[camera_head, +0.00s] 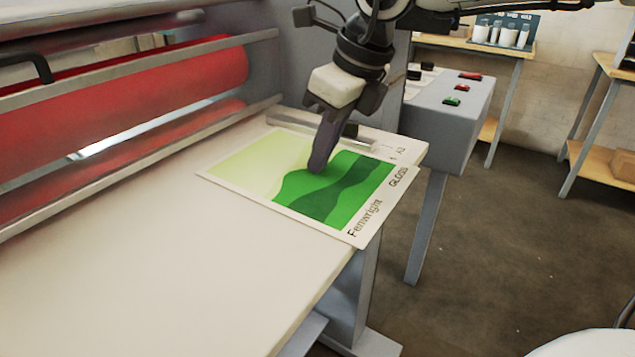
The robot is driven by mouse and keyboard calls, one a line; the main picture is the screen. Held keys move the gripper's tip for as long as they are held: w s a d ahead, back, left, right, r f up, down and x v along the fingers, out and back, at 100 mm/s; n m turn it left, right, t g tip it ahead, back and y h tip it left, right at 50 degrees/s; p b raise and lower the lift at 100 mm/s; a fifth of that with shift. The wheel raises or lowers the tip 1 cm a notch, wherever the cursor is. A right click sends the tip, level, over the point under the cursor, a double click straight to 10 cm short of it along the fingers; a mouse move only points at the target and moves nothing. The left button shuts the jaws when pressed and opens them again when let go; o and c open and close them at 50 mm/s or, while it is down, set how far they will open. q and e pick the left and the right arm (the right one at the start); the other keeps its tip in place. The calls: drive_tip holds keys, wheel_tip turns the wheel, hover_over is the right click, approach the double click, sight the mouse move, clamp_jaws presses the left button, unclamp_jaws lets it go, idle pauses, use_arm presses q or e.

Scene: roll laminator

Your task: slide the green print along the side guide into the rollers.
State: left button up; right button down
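The green print (345,190) lies flat on the pale feed table (150,285), its light green end toward the rollers and its lettered white margin near the table's right edge. The side guide (378,138) is a low metal strip along the table's far side, close beside the print's far edge; I cannot tell if they touch. The red rollers (190,80) are at the left, with bare table between them and the print. My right gripper (318,168) points down, fingers together, tips at the print's middle and seemingly touching it. My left gripper is not in view.
A metal bar (140,165) runs in front of the lower roller. A grey control box (450,110) with red and green buttons stands beyond the guide. The near table is clear.

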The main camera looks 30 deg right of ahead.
sight(276, 155)
drive_tip(key=shift+w, duration=0.2)
drive_tip(key=shift+w+a+f+p, duration=0.15)
drive_tip(key=shift+w+a, duration=0.2)
drive_tip(key=shift+w, duration=0.6)
drive_tip(key=shift+w+a+r+p, duration=0.15)
drive_tip(key=shift+w+a, duration=0.2)
drive_tip(key=shift+w, duration=0.6)
drive_tip(key=shift+f, duration=0.1)
drive_tip(key=shift+w+a+p, duration=0.2)
drive_tip(key=shift+w, duration=0.45)
drive_tip(key=shift+w+a+p, duration=0.15)
drive_tip(key=shift+w+a, duration=0.1)
drive_tip(key=shift+w, duration=0.35)
drive_tip(key=shift+w+a+p, duration=0.2)
drive_tip(key=shift+w, duration=0.45)
